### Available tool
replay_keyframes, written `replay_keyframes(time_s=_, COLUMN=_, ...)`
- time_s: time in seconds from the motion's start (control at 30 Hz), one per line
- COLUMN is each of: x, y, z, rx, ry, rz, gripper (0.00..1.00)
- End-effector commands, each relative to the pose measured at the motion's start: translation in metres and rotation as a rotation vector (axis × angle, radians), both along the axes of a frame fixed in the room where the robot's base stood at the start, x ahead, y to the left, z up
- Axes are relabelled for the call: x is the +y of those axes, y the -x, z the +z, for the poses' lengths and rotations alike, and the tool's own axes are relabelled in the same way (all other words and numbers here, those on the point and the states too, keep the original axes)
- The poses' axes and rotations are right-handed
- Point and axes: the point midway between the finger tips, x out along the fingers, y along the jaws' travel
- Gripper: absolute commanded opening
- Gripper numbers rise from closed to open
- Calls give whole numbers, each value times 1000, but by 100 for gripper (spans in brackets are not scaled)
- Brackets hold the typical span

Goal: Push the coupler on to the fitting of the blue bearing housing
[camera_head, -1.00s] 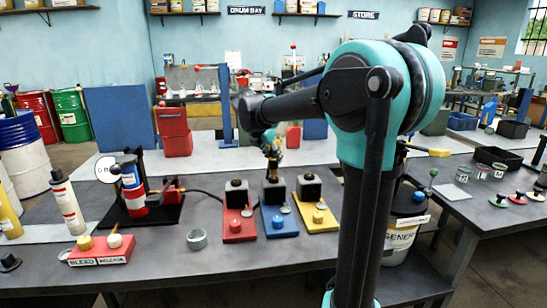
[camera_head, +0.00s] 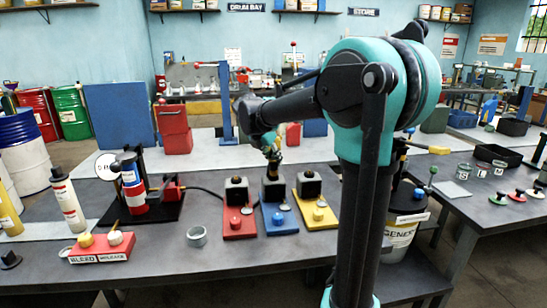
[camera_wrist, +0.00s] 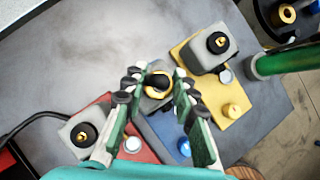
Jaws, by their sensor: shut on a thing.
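The blue bearing housing is a grey block (camera_head: 273,190) on a blue base (camera_head: 283,220), in the middle of a row of three. My gripper (camera_head: 271,158) points down directly above its block in the head view. In the wrist view my gripper (camera_wrist: 156,84) is shut on the coupler (camera_wrist: 158,80), a dark round piece with a brass-coloured ring. The coupler is over the grey block; the blue base (camera_wrist: 163,137) shows between my fingers. The fitting of this housing is hidden behind the coupler and fingers. I cannot tell whether coupler and fitting touch.
A red-based housing (camera_head: 239,222) stands to the left and a yellow-based one (camera_head: 316,216) to the right, both close by. A black hose (camera_wrist: 35,121) runs in from the left.

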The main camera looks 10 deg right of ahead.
Motion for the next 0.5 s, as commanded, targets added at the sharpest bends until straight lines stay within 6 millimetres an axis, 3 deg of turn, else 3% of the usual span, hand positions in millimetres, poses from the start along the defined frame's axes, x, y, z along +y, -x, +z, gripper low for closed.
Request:
replay_keyframes(time_s=0.23, x=0, y=0, z=-5, rx=0, ry=0, rz=0, gripper=0)
replay_keyframes(time_s=0.27, x=0, y=0, z=-4, rx=0, ry=0, rz=0, gripper=31)
replay_keyframes(time_s=0.43, x=0, y=0, z=-4, rx=0, ry=0, rz=0, gripper=51)
replay_keyframes(time_s=0.5, x=0, y=0, z=-4, rx=0, ry=0, rz=0, gripper=51)
